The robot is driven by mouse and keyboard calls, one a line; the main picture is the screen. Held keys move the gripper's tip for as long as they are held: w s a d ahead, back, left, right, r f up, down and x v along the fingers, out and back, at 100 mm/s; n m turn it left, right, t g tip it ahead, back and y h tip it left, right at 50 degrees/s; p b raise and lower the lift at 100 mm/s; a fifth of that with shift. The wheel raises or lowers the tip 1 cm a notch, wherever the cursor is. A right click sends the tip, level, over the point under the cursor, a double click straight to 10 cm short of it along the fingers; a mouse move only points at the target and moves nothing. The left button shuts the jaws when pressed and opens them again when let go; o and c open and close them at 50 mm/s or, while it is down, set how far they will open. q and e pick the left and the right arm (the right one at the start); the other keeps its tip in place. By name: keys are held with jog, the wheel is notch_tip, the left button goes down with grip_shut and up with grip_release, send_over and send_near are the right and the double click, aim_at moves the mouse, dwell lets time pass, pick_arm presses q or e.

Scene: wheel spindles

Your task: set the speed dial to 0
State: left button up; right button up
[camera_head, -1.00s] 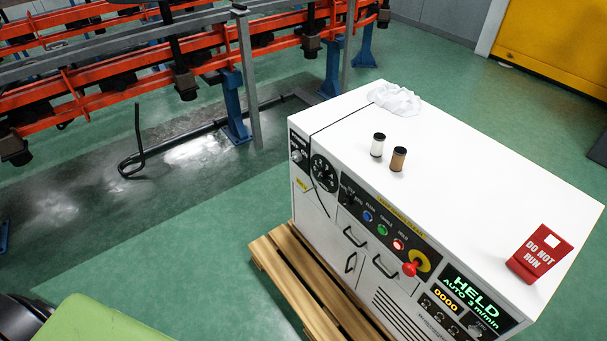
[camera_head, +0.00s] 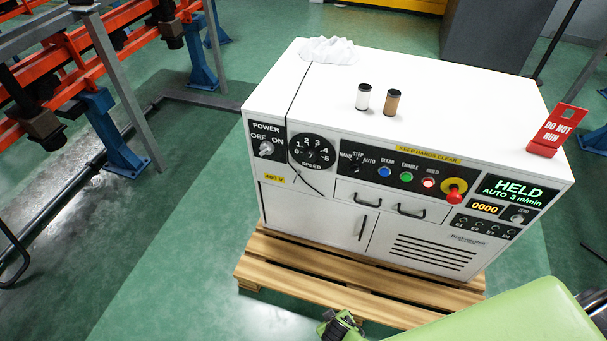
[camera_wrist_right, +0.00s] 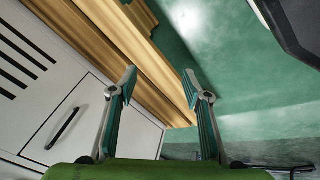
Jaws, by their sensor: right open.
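The speed dial (camera_head: 312,151) is a round black dial with white numbers on the front of a white control cabinet (camera_head: 430,80), above the word SPEED. Its pointer is too small to read. A thin dark cord (camera_head: 289,120) runs down from the cabinet top and across the dial's left side. My right gripper (camera_head: 341,326) is low in front of the cabinet, below and well apart from the dial. In the right wrist view, my right gripper (camera_wrist_right: 160,76) is open and empty, with the pallet and floor beyond it. My left gripper is out of view.
The display (camera_head: 510,190) reads HELD, AUTO 3 m/min. Left of the dial is the power switch (camera_head: 266,148); right are a mode switch, lit buttons and a red knob (camera_head: 454,194). The cabinet stands on a wooden pallet (camera_head: 330,268). Green floor (camera_head: 190,250) is clear to the left.

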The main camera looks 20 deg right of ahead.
jog(key=w+a+r+t+h+b, duration=0.1)
jog(key=w+r+t+b, duration=0.15)
jog(key=w, duration=0.35)
jog(key=w+a+r+t+h+b, duration=0.1)
jog(key=w+r, duration=0.2)
jog(key=w, duration=0.3)
jog(key=m+t+h+b, duration=0.6)
jog(key=m+t+b, duration=0.2)
jog(key=m, duration=0.2)
send_near(309, 159)
jog(key=x, duration=0.8)
jog(key=shift+w+d+b, duration=0.2)
jog(key=shift+w+b, duration=0.05)
jog(key=shift+b, duration=0.1)
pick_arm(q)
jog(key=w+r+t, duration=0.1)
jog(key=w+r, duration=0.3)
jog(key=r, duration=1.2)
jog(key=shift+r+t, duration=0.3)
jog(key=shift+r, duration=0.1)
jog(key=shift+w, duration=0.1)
pick_arm(e)
jog(key=c, duration=1.1)
